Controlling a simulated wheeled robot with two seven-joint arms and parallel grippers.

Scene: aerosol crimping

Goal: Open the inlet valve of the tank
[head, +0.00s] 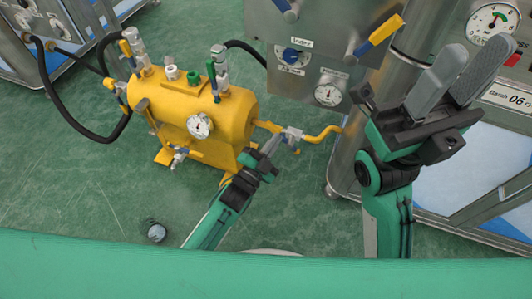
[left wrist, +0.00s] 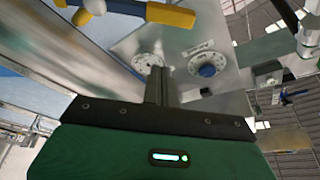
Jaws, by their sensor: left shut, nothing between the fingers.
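The yellow tank (head: 225,105) stands on the floor left of centre in the head view, with a round gauge (head: 200,125) on its side. On top are a valve with a green lever (head: 211,75) and a valve with a yellow lever (head: 127,55). A metal fitting (head: 292,133) sits on the yellow pipe at its right end. I cannot tell which valve is the inlet. My left gripper (head: 274,145) is shut and empty beside that fitting; contact is unclear. Its fingers (left wrist: 160,85) show in the left wrist view. My right gripper (head: 458,82) is open and empty, far right.
A steel cabinet (head: 270,25) behind carries a blue knob (head: 291,55), a gauge (head: 328,92) and a yellow-handled lever (head: 385,30). Black hoses (head: 75,120) loop left of the tank. A small dark round object (head: 155,231) lies on the green floor.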

